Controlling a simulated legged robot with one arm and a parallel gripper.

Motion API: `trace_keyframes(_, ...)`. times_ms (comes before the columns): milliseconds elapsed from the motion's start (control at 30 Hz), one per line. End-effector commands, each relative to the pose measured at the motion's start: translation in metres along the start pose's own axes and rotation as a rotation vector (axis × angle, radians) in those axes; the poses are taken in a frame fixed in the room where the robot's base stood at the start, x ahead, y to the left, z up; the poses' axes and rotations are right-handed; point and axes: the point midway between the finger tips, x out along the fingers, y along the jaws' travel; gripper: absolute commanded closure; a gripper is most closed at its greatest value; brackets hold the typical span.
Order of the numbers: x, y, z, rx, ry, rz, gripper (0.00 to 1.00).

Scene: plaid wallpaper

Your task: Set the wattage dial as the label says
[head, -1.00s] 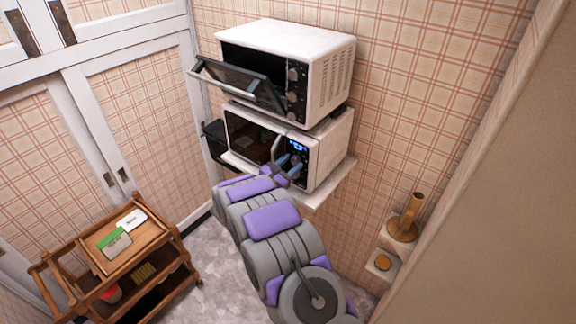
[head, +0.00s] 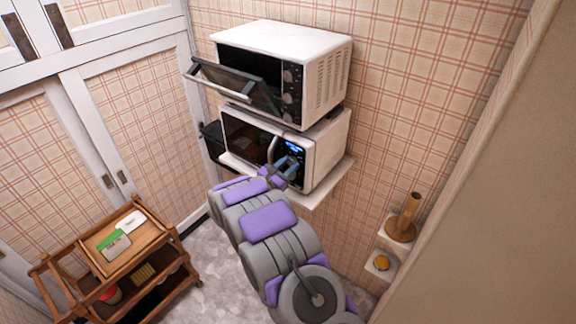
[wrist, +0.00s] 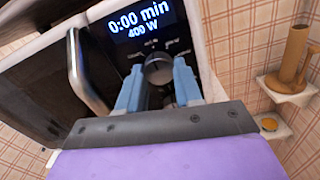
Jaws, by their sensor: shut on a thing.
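The microwave (head: 322,150) is white with a dark door and stands on a wall shelf. Its display (wrist: 140,20) reads "0:00 min" and "400 W" in the wrist view. The round dark dial (wrist: 158,70) sits just below the display, with small markings around it that are too blurred to read. My gripper (wrist: 158,82) has its two blue fingers on either side of the dial, shut on it. In the head view my gripper (head: 284,170) is at the microwave's control panel. A green and white card (head: 115,243) and a white card (head: 132,222) lie on the trolley; their text is unreadable.
A toaster oven (head: 325,65) with its door hanging open stands above the microwave. The microwave's door handle (wrist: 85,72) is left of my fingers. A wooden trolley (head: 88,270) stands at lower left. A wooden holder (head: 402,228) is on a small wall shelf at right.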

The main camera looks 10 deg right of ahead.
Motion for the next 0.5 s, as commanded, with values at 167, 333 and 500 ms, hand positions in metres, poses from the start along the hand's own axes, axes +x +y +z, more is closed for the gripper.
trace_keyframes(167,-0.0004,-0.0009,-0.0009,-0.064,0.004,0.001,0.96)
trace_keyframes(333,-0.0001,-0.0015,0.0000,-0.144,0.003,-0.001,0.96)
trace_keyframes(500,-0.0005,-0.0012,0.0003,-0.234,0.003,0.000,0.96)
